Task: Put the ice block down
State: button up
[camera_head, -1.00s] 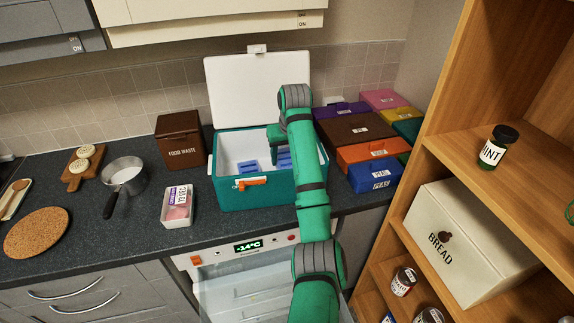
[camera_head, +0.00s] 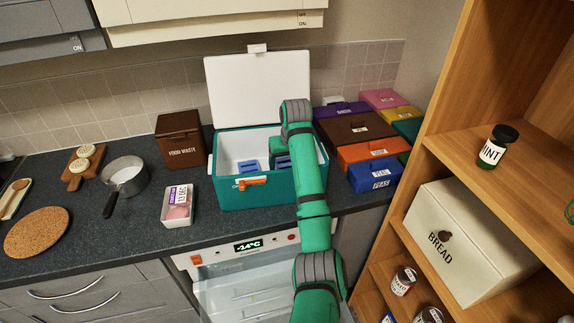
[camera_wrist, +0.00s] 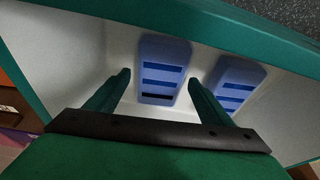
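Two blue ice blocks lie in the open teal cool box (camera_head: 262,196). The left ice block (camera_head: 248,166) shows at the right in the wrist view (camera_wrist: 230,86). The other ice block (camera_head: 283,163) is partly hidden by my arm and gripper; in the wrist view it lies just beyond my fingertips, lined up between them (camera_wrist: 164,62). My gripper (camera_wrist: 159,80) is inside the cool box with its fingers apart. A gap shows between the left finger and the block; the right finger is close to its edge, and I cannot tell if it touches.
The cool box's white lid (camera_head: 258,88) stands up behind it. Coloured lidded boxes (camera_head: 372,155) crowd its right side. A brown food waste bin (camera_head: 180,139) and a small white tub (camera_head: 178,207) are left of it. A wooden shelf (camera_head: 455,155) rises at the right.

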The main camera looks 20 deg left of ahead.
jog(key=shift+a, duration=0.15)
jog(key=shift+r, duration=0.55)
jog(key=v, duration=1.1)
jog(key=shift+d+r, duration=0.2)
jog(key=shift+r, duration=0.05)
jog(key=shift+s+a, duration=0.1)
jog(key=shift+s, duration=0.1)
